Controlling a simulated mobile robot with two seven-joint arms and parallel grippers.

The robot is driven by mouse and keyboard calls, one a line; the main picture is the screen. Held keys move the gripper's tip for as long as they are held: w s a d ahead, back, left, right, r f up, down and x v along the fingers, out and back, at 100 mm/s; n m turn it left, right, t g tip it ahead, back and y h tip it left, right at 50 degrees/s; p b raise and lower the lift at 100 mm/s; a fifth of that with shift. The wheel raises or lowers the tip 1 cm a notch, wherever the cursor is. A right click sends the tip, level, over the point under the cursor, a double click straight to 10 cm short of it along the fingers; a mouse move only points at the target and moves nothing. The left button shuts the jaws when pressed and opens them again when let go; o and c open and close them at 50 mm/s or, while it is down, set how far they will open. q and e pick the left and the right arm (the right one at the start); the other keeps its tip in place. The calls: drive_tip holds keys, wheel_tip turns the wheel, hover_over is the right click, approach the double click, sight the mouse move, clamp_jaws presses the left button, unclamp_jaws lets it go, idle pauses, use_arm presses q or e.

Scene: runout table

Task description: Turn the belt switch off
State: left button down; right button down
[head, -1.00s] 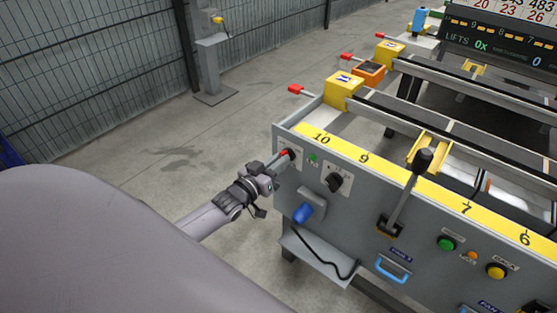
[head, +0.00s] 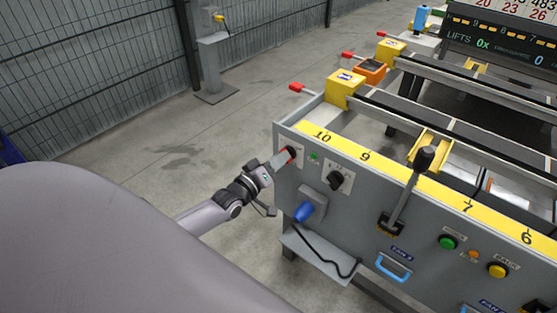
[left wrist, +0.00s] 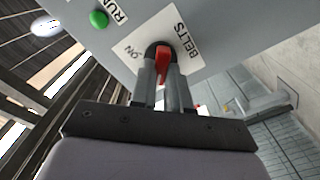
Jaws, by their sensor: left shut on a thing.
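The belt switch is a red-handled rotary knob (left wrist: 164,60) on a white plate (left wrist: 182,40) marked BELTS, with a smaller marking to its left in the left wrist view. In the head view the red handle (head: 291,152) shows at the left end of the grey panel. My left gripper (left wrist: 164,78) is at the switch, its two fingers on either side of the red handle and shut on it. In the head view my left gripper (head: 280,161) reaches the switch from the left. The fingers partly hide the knob. My right gripper is not in view.
A green lamp (head: 313,157), a black rotary knob (head: 336,181) and a blue plug (head: 304,212) sit close by on the panel. A black-knobbed lever (head: 409,190) stands farther right. The floor left of the table (head: 150,140) is clear.

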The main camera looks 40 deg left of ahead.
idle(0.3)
use_arm(q)
drive_tip(key=c, duration=1.1)
unclamp_jaws()
drive_tip(key=shift+s, duration=0.1)
drive_tip(key=s+p, duration=0.1)
drive_tip(key=s, duration=0.6)
drive_tip(key=shift+a, duration=0.3)
drive_tip(key=s+d+m+g+h+p, duration=0.1)
drive_tip(key=s+d+m+g+p, duration=0.6)
drive_tip(key=s+d, duration=0.8)
drive_tip(key=s+m+p, duration=0.1)
drive_tip(key=s+m, duration=0.2)
drive_tip(key=shift+s+f, duration=0.15)
drive_tip(key=shift+f, duration=0.05)
